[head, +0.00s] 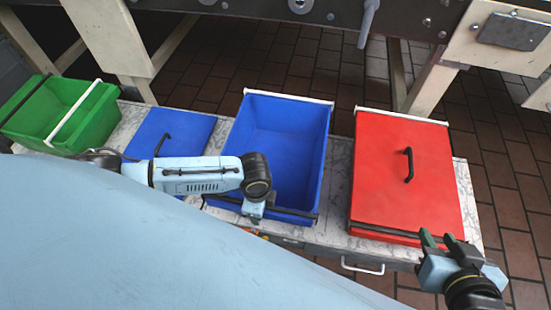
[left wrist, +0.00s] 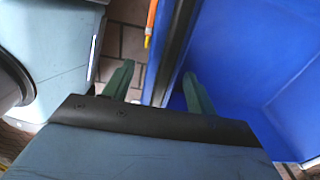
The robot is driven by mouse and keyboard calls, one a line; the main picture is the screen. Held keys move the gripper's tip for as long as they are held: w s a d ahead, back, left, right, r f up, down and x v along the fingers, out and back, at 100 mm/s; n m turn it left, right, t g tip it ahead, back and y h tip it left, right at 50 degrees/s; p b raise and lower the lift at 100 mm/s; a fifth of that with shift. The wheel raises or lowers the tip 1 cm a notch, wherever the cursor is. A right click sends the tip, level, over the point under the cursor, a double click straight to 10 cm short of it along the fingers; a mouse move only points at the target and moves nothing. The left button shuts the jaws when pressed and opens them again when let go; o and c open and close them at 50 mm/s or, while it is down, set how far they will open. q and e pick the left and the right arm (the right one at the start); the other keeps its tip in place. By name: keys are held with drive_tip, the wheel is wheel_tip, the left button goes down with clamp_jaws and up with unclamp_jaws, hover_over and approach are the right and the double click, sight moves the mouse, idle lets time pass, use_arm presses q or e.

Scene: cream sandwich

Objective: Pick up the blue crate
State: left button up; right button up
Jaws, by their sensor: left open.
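The blue crate (head: 285,115) stands open and empty on the bench, with a pale bar along its far rim and a dark bar along its near rim. My left gripper (head: 253,209) is at the crate's near edge, pointing down, its fingertips hidden in the head view. In the left wrist view my left gripper (left wrist: 158,82) is open. Its green fingers lie on either side of the near wall of the blue crate (left wrist: 245,50), one over the inside and one outside. Whether they touch it I cannot tell. My right gripper (head: 439,239) is open and empty near the red crate's front corner.
A red crate (head: 385,165) with a lid and black handle stands right of the blue crate. A blue lid (head: 170,128) with a black handle lies to the left, and an open green crate (head: 85,92) is farther left. The bench (head: 340,160) has narrow gaps between them.

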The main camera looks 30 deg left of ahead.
use_arm(q)
clamp_jaws()
idle(0.3)
drive_tip(key=shift+w+r, duration=0.1)
drive_tip(key=shift+r, duration=0.1)
